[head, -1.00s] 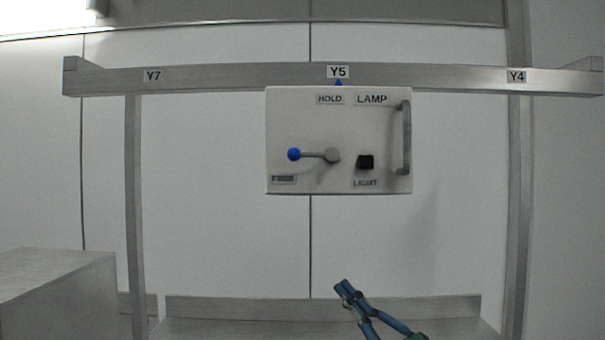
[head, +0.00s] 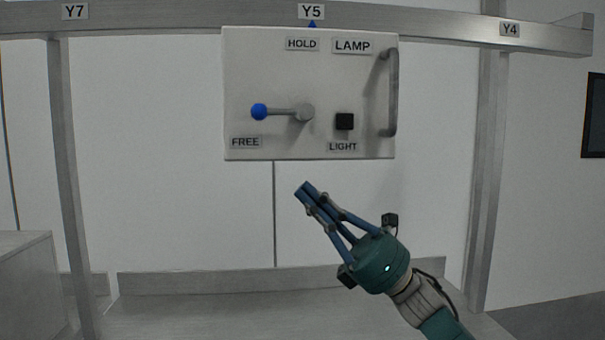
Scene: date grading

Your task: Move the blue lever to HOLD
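The blue lever (head: 260,112) has a blue ball knob on a grey arm, pivoting on a round grey hub (head: 303,112) on a pale panel (head: 240,75). The arm points left, level, with the knob above the FREE label (head: 245,142). The HOLD label (head: 302,44) is above the hub. My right gripper (head: 303,190) is below the panel, pointing up and left, apart from the lever. Its fingers are close together with nothing visible between them. My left gripper is not in view.
The panel also has a black LIGHT button (head: 345,121) and a vertical grey handle (head: 392,92) at its right. It hangs on a metal rail (head: 440,32) marked Y5. A metal shelf (head: 240,310) is below. A grey box (head: 25,270) stands at the lower left.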

